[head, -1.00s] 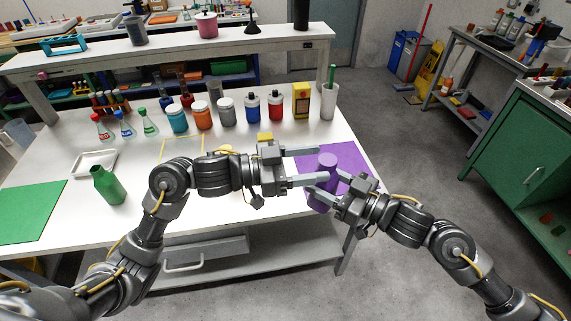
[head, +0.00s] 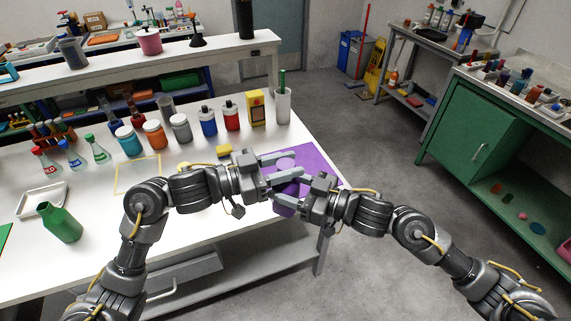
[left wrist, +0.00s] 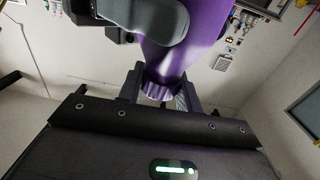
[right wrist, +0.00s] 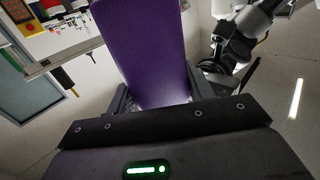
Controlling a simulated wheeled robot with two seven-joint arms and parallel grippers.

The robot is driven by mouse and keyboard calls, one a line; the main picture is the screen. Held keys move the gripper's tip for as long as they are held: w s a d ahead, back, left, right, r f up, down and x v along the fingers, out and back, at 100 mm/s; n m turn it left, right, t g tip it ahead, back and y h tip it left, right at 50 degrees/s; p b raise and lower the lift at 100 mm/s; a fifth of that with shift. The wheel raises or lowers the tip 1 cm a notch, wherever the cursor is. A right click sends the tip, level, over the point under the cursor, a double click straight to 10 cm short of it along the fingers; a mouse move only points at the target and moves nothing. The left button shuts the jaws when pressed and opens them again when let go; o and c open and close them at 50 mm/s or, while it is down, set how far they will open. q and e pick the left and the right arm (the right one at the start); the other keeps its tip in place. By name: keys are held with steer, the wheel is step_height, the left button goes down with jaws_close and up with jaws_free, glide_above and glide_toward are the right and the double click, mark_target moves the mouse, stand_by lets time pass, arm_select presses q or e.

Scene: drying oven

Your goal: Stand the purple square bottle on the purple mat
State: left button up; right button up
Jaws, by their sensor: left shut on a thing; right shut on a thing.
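The purple bottle (head: 285,210) is held between both my grippers above the front right of the table, mostly hidden by them in the head view. My left gripper (head: 296,163) is shut on its ribbed cap end, which shows between the fingers in the left wrist view (left wrist: 160,88). My right gripper (head: 275,190) is shut on its smooth body, seen in the right wrist view (right wrist: 145,50). I cannot tell its exact tilt. The purple mat (head: 322,172) lies flat at the table's right end, behind and beside the grippers, with no object seen standing on it.
A white cup with a green rod (head: 283,105), a yellow box (head: 256,108) and several jars stand along the table's back. A yellow sponge (head: 224,151) lies left of the grippers. The table's front right edge is close.

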steer(key=o, duration=1)
steer(key=shift+o, duration=0.2)
